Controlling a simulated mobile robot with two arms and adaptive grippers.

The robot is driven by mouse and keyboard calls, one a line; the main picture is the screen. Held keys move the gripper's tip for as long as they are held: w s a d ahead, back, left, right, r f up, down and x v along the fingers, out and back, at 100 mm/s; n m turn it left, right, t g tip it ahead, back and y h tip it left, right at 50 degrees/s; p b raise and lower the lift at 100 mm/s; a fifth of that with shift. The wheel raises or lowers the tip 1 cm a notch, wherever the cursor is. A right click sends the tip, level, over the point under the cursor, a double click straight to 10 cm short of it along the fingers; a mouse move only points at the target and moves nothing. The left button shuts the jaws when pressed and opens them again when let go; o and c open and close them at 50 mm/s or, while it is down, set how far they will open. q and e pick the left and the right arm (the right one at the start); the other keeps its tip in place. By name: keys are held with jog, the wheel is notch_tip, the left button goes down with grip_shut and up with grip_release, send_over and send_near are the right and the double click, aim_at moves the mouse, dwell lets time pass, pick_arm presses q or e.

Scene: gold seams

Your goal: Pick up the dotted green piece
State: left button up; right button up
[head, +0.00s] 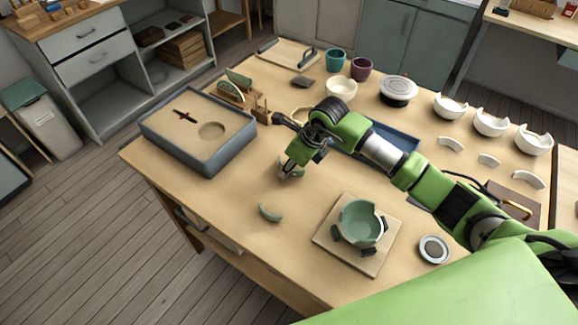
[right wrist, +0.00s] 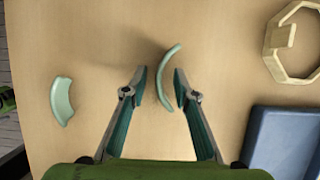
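My right gripper (head: 290,173) points down over the table, left of the middle in the head view. In the right wrist view its fingers (right wrist: 160,88) are open around a thin curved green piece (right wrist: 168,78), which stands between the tips, nearer the right one. In the head view the gripper largely hides this piece. A second curved green piece (right wrist: 62,100) lies apart on the left in the wrist view; in the head view it (head: 269,212) lies in front of the gripper. Dots are too small to tell on either. My left gripper is not in view.
A broken green bowl (head: 360,224) sits among black clamps on a board (head: 330,240). A grey-blue box (head: 205,163) stands left, a rack with green pieces (head: 258,104) behind it. A blue tray (right wrist: 287,140) and wooden ring (right wrist: 272,40) are right of the gripper in the wrist view.

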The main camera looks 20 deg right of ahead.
jog(key=shift+f, duration=0.1)
grip_shut()
pick_arm(q)
jog(key=shift+s, duration=0.3)
